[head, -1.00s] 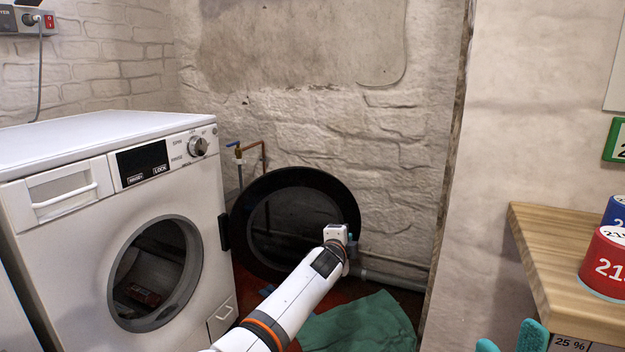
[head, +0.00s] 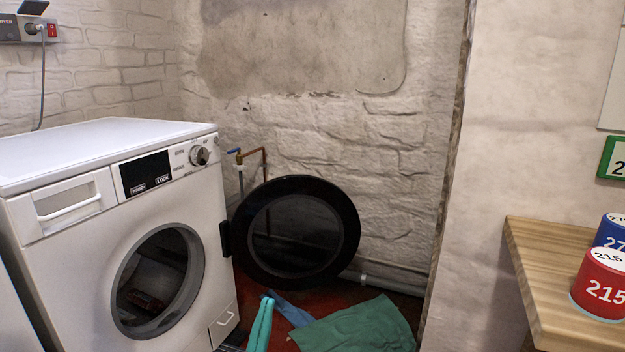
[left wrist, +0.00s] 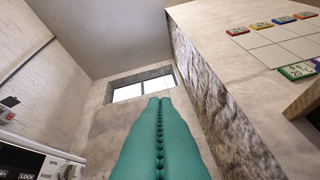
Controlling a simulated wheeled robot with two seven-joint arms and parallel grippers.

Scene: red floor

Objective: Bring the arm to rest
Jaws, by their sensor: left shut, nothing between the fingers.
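My left gripper (head: 267,300) shows at the bottom of the head view, its two teal fingers together and pointing up. It is shut and empty. It stands in front of the floor, to the right of the washing machine (head: 75,240) and below its open round door (head: 345,250). In the left wrist view the closed teal fingers (left wrist: 160,105) fill the middle, pointing up toward a window (left wrist: 140,87). The rest of the left arm is mostly out of the head view. My right gripper is not in view.
A green cloth (head: 355,328) and a blue cloth (head: 290,312) lie on the red floor beside the gripper. A wooden table (head: 545,285) at right holds a red can (head: 600,290) and a blue can (head: 612,232). A wall edge stands left of the table.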

